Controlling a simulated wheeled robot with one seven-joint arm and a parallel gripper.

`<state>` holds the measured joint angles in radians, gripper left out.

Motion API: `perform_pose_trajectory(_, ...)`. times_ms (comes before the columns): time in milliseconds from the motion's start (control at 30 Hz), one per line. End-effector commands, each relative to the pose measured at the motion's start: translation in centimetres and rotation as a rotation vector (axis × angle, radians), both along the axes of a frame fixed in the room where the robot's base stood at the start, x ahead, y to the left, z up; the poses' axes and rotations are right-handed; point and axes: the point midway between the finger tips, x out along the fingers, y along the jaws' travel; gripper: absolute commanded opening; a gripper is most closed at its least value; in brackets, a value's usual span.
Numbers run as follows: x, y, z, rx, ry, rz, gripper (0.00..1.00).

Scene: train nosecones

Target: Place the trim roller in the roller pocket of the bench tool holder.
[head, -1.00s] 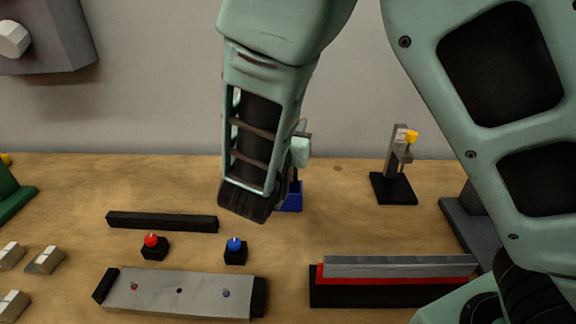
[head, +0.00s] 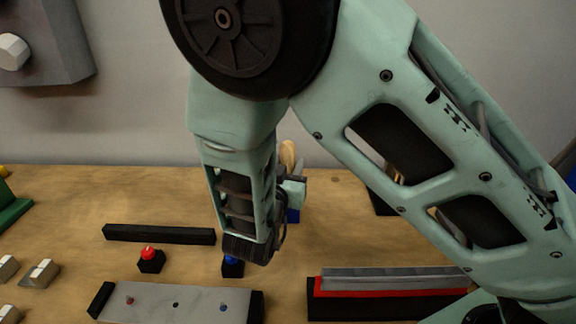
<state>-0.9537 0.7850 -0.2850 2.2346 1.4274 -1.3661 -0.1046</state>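A blue holder (head: 293,215) stands on the bench behind my wrist, and only a small part of it shows. A rounded wooden handle (head: 288,155) sticks up just above it, beside my wrist. The lower end of this handle is hidden, so I cannot tell whether it is the trim roller, or whether it is held or stands in the holder. My wrist hangs in front of the holder. My gripper's fingers are hidden behind the wrist, so their opening does not show. The roller pocket cannot be made out.
A red knob (head: 149,253) and a partly covered blue knob (head: 232,260) stand behind a grey plate (head: 190,304). A black bar (head: 158,234) lies behind them. A grey bar on a red and black base (head: 390,280) lies at right. My arm hides much of the right bench.

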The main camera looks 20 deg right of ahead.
Motion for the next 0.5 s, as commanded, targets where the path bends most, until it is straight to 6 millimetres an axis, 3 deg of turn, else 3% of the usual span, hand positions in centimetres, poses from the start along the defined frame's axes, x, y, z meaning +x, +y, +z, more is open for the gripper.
perform_pose_trajectory(400,0.01,0.00,0.59,0.001,-0.001,0.000,0.51)
perform_pose_trajectory(500,-0.88,0.78,0.21,0.002,0.000,0.003,0.51)
